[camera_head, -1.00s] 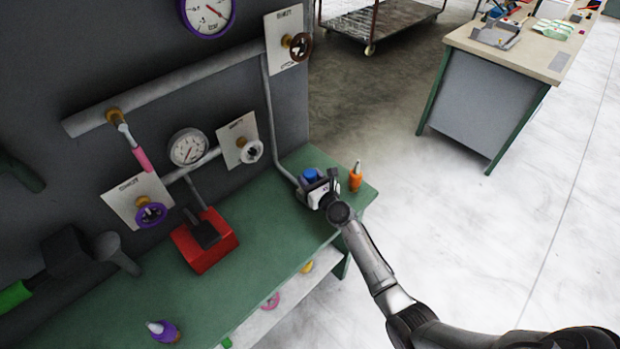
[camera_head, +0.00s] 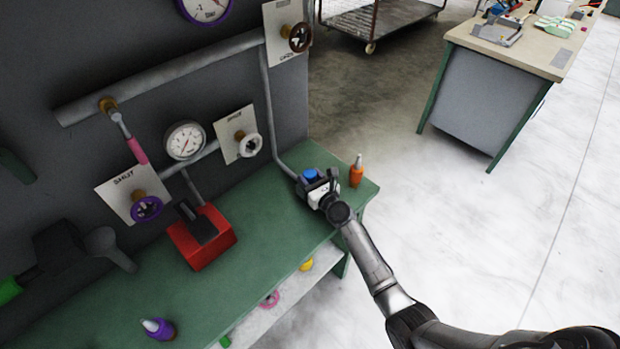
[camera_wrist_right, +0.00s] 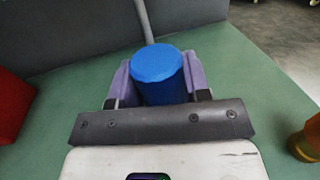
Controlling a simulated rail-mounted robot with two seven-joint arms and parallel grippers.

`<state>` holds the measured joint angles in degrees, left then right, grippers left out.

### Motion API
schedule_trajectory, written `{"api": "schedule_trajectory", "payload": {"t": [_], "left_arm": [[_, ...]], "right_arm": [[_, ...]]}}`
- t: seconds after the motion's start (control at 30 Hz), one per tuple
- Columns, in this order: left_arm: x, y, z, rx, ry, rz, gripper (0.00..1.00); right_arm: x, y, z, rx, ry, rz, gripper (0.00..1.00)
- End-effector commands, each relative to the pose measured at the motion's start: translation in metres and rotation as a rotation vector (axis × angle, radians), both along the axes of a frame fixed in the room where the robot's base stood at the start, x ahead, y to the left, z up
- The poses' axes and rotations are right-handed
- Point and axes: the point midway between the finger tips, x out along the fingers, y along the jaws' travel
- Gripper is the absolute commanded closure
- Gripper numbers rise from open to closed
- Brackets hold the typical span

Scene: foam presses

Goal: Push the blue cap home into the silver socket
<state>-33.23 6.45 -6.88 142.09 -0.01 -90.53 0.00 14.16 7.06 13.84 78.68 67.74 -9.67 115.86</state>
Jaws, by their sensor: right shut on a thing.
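The blue cap (camera_wrist_right: 158,68) stands upright between the purple-padded fingers of my right gripper (camera_wrist_right: 160,82) in the right wrist view. The right gripper is shut on it. In the head view the cap (camera_head: 310,175) shows as a small blue top at my right gripper (camera_head: 312,183), low over the far right end of the green bench. The silver socket is not visible; whether it lies under the cap is hidden by the cap and gripper. My left gripper is not in view.
An orange bottle (camera_head: 356,172) stands just right of the gripper, near the bench (camera_head: 262,222) edge. A grey pipe (camera_head: 270,110) runs down the wall behind it. A red block (camera_head: 200,238) with a dark handle sits further left, with clear bench between.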

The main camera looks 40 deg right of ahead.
Motion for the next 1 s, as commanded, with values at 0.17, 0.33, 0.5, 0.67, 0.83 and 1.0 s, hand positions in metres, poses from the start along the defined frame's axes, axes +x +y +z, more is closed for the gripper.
{"api": "schedule_trajectory", "payload": {"t": [0.17,0.33,0.5,0.67,0.83,1.0], "left_arm": [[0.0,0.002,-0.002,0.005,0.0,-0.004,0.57],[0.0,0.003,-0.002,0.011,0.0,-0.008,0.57],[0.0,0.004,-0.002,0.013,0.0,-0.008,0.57],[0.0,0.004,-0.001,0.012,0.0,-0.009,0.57],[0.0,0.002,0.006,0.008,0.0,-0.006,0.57],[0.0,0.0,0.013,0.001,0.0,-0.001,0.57]], "right_arm": [[0.0,0.0,-0.001,0.0,-0.001,0.0,0.48],[0.0,0.0,-0.001,0.0,-0.001,0.0,0.32],[0.0,0.0,-0.001,0.0,0.0,0.0,0.27],[-0.002,0.0,-0.002,0.0,0.002,0.0,0.27],[-0.02,0.003,-0.001,0.001,0.003,0.0,0.27],[-0.054,0.006,-0.001,0.0,0.003,0.0,0.27]]}}
